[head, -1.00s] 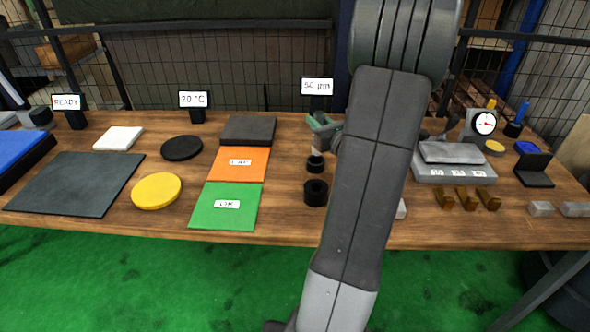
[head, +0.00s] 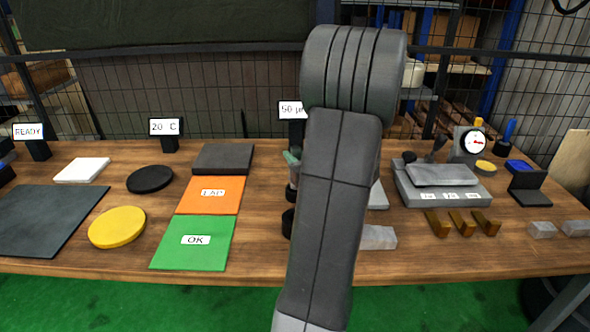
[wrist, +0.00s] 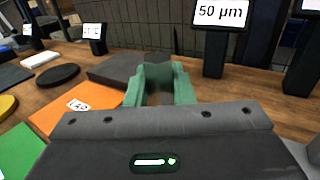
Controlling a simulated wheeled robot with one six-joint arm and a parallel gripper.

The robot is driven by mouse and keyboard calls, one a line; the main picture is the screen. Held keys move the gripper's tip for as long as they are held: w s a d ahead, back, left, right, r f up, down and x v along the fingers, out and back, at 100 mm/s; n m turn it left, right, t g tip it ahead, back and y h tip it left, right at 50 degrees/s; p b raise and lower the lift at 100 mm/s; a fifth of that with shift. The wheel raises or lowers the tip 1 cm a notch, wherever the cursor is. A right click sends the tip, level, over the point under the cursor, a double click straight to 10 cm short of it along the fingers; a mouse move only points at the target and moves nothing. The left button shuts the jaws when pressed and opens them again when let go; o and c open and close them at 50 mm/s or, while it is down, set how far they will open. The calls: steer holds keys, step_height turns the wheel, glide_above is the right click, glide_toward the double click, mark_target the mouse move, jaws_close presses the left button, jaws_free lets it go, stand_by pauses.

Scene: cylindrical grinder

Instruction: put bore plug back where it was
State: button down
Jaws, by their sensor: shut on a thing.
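My gripper (head: 292,158) is mostly hidden behind my arm in the head view; only part of a green finger shows, above the table. In the wrist view its two green fingers (wrist: 159,90) are closed on a dark grey thing, which I take to be the bore plug (wrist: 158,62). In the head view a small grey piece (head: 294,176) shows under the finger, probably the same plug. Below it, black rings (head: 288,222) are largely covered by my arm. I cannot tell whether the plug touches anything.
Left of the gripper lie a dark block (head: 223,157), an orange LAP mat (head: 210,206) and a green OK mat (head: 193,255). A 50 µm sign (wrist: 222,14) stands close behind. Right are a grey block (head: 377,237), a grey plate stand (head: 447,190) and a dial gauge (head: 474,143).

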steer(key=shift+f, duration=1.6)
steer(key=shift+f+b, duration=0.2)
steer(key=shift+b, duration=0.2)
steer(key=c, duration=1.3)
jaws_free()
steer(key=shift+o, duration=0.2)
steer(key=shift+r, duration=0.15)
steer(key=shift+s+d, duration=0.15)
steer(key=v, duration=1.1)
steer(key=shift+s, duration=0.35)
steer(key=shift+d, duration=0.1)
